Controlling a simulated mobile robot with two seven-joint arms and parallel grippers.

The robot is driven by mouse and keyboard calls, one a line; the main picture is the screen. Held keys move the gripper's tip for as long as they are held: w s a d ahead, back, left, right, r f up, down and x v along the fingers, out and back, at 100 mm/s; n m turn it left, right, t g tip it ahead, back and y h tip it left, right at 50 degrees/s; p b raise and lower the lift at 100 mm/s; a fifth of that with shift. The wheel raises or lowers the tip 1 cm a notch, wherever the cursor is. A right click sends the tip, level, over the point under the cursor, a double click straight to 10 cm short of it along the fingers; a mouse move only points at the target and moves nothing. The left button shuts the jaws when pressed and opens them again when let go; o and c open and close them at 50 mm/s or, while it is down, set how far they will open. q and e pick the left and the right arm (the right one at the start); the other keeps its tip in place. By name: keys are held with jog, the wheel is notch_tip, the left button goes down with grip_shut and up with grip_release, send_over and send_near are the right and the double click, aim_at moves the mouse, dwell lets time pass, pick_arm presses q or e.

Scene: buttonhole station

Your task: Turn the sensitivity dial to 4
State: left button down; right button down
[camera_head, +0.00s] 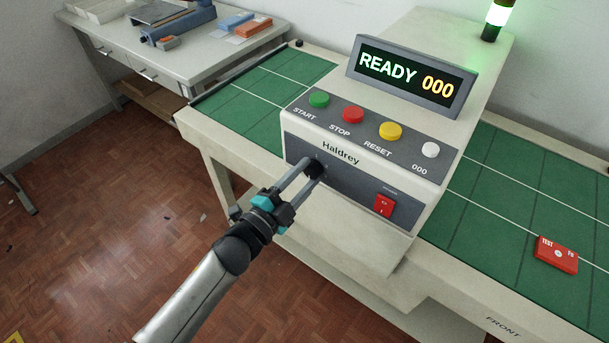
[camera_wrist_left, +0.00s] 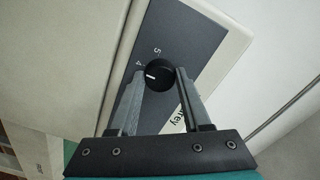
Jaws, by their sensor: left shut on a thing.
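The sensitivity dial (camera_head: 313,167) is a small round black knob on the grey front panel of the Haldrey machine. My left gripper (camera_head: 311,173) is shut on it, one finger on each side. In the left wrist view the dial (camera_wrist_left: 159,77) sits between the fingertips of the left gripper (camera_wrist_left: 160,72). Its short white pointer line faces left, close to the printed 4; I cannot tell whether it lines up exactly. A printed 5 shows above the dial. The fingers hide other parts of the scale. My right gripper is not in view.
A red power switch (camera_head: 384,206) is right of the dial. Above are green, red, yellow and white buttons and a display (camera_head: 412,78) reading READY 000. A red test piece (camera_head: 556,254) lies on the green belt at right. A side table (camera_head: 200,52) stands behind left.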

pick_arm(q)
jog(key=shift+c, duration=1.8)
grip_release()
jog(key=shift+s, duration=0.1)
jog(key=v, duration=1.5)
jog(key=s+a+f+n+g+y, duration=0.2)
jog(key=a+f+n+y, duration=0.1)
jog(key=f, duration=0.6)
jog(key=s+a+f+n+g+y+b, duration=0.1)
jog(key=s+a+f+n+y, duration=0.25)
jog(key=f, duration=0.65)
jog(key=s+a+f+n+g+y, duration=0.1)
jog(key=a+f+n+g+y, duration=0.2)
jog(key=f, duration=0.6)
jog(key=s+f+n+g, duration=0.3)
jog(key=s+f, duration=0.4)
jog(key=s, duration=0.4)
jog(key=s+f+n+g+y+b, duration=0.1)
jog(key=s+f+n+g, duration=0.3)
jog(key=s+f, duration=0.3)
jog(key=s, duration=0.5)
jog(key=shift+f+g, duration=0.25)
jog(key=shift+g, duration=0.05)
